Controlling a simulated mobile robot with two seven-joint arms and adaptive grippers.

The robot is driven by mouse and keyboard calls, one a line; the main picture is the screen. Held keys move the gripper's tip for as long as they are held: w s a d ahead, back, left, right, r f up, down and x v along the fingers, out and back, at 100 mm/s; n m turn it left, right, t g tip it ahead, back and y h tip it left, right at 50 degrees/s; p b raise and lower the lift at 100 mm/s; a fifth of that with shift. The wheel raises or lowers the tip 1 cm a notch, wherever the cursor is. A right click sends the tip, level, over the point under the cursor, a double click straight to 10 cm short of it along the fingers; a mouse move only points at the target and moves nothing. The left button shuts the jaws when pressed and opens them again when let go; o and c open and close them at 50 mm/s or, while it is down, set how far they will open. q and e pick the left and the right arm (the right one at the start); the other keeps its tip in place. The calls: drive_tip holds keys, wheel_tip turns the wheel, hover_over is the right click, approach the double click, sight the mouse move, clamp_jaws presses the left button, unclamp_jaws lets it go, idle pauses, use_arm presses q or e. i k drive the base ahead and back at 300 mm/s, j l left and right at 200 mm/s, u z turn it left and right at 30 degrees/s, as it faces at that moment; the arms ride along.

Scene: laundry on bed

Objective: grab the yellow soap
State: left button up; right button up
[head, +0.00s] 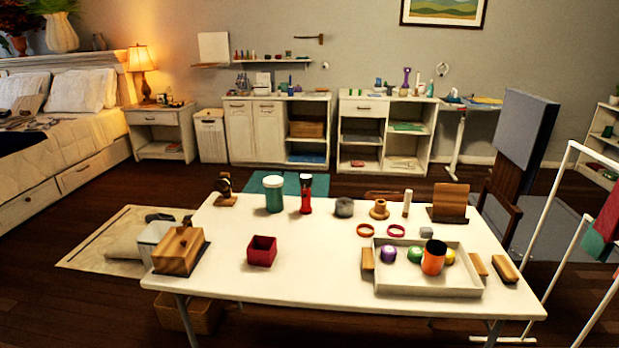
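No yellow bar of soap can be clearly made out. A small yellow item (450,257) sits in the white tray (425,291) at the right of the white table; I cannot tell whether it is soap. An orange cup (433,259) stands in front of it and hides its left part. A green round item (415,255) and a purple round item (389,253) lie to the left in the same tray. Neither of my grippers shows in the head view.
The white table (330,288) also holds a red open box (262,250), a wooden box (180,251), a teal jar (273,194), a red bottle (306,194) and a wooden stand (450,201). Wooden blocks flank the tray. The table's front middle is clear. A white rack (562,215) stands right.

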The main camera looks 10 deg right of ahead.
sight(451, 254)
drive_tip(key=i+l, duration=0.15)
drive_tip(key=i, duration=0.15)
drive_tip(key=i+z, duration=0.15)
drive_tip(key=z, duration=0.35)
drive_tip(key=i+l+z, duration=0.1)
drive_tip(key=z, duration=0.35)
